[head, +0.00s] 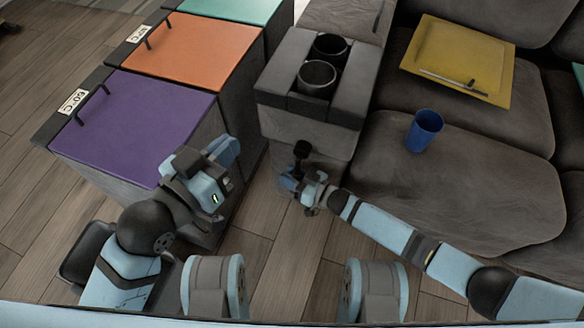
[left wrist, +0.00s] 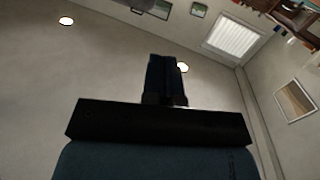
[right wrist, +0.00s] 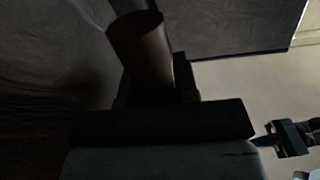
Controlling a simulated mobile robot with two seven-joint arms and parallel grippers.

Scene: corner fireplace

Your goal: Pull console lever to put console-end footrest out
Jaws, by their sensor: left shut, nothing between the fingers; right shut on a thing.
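The console (head: 310,115) is a grey block with two black cup holders at the near end of the sofa. The console lever (head: 302,150) is a short dark stick with a black knob on its front face. My right gripper (head: 294,177) is at that front face, shut on the lever; in the right wrist view the lever shows as a dark cylinder (right wrist: 143,45) at the fingers. The console-end seat (head: 450,185) has its front edge partly behind my right arm. My left gripper (head: 226,150) is shut and empty, pointing up; its fingers (left wrist: 166,80) show against the ceiling.
Bins with purple (head: 140,120), orange (head: 198,50) and green lids stand left of the console, close to my left arm. A blue cup (head: 424,130) stands on the console-end seat. Wooden floor (head: 265,215) is open between my arms.

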